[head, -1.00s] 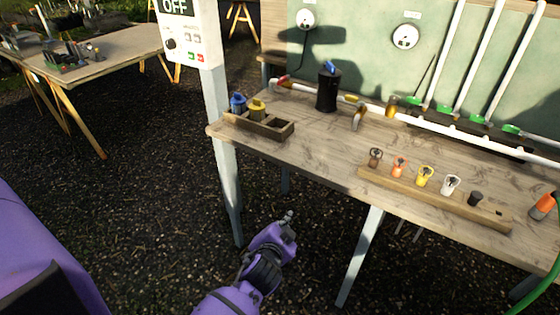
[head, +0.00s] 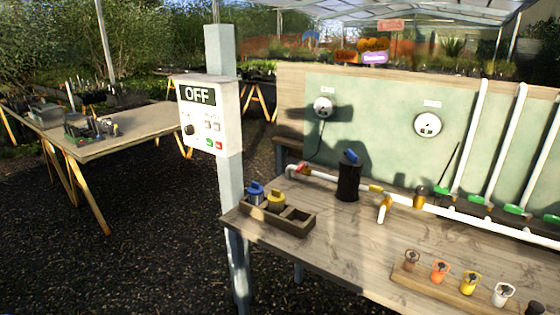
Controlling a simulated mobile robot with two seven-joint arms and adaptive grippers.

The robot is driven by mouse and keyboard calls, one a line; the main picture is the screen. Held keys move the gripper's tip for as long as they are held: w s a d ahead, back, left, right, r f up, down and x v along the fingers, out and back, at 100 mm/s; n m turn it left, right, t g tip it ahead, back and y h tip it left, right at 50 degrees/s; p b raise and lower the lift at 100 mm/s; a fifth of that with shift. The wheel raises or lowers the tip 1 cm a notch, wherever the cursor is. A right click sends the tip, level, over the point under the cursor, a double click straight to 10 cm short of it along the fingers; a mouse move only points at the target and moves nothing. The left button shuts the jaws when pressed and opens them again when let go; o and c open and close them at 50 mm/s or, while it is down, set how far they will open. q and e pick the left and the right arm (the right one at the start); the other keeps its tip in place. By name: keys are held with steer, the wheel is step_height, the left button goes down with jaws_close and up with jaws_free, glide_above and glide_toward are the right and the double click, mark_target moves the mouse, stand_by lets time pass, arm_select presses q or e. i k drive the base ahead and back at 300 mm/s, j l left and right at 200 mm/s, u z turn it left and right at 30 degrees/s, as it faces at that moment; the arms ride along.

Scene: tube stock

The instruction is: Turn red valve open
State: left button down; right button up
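The red valve (head: 302,168) is a small red handle on the white pipe at the back left of the workbench, left of the black cylinder (head: 348,178) with a blue top. Its exact handle angle is too small to tell. Neither of my grippers shows in the head view now, and nothing is seen touching the valve.
A control box (head: 209,113) reading OFF hangs on a post at the bench's left corner. A wooden tray (head: 288,226) with blue and yellow pieces sits near that corner. A rack (head: 428,288) of coloured fittings lies at the front. Two gauges are on the green back panel.

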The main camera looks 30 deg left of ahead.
mark_target(303, 166)
steer(key=i+j, duration=0.2)
steer(key=j, duration=0.2)
steer(key=i+j, duration=0.2)
steer(key=j, duration=0.25)
steer(key=i+j+u, duration=0.1)
steer(key=j, duration=0.3)
steer(key=i+j, duration=0.55)
steer(key=j, duration=0.25)
